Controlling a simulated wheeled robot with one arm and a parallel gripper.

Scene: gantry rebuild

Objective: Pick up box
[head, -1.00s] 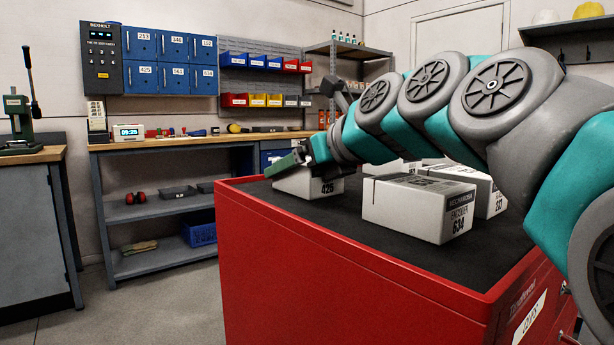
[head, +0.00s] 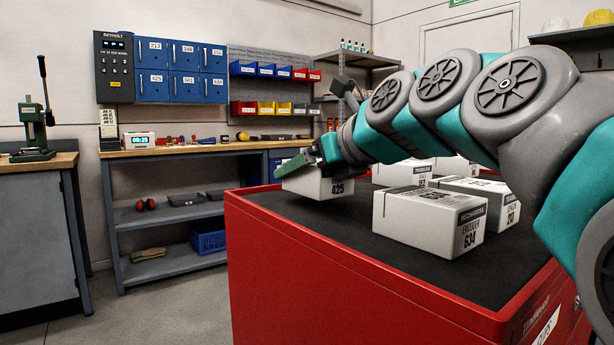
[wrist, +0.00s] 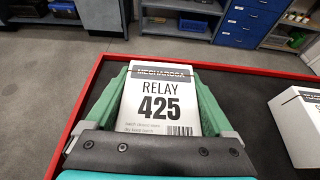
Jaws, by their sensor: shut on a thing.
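The white box labelled "RELAY 425" (wrist: 160,98) sits between the green fingers of my gripper (wrist: 158,100) in the wrist view, its label facing the camera. In the head view this box (head: 318,184) is at the far left part of the red cabinet's dark top, partly covered by my gripper (head: 296,163). My gripper is shut on it. The box is tilted slightly and its lower edge looks just above the dark mat, though a small contact at one edge cannot be ruled out.
The box marked 634 (head: 430,222) stands nearer on the red cabinet (head: 330,275), with several other white boxes behind it. One box (wrist: 299,122) shows at the right in the wrist view. A workbench (head: 200,150) stands behind, with floor between.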

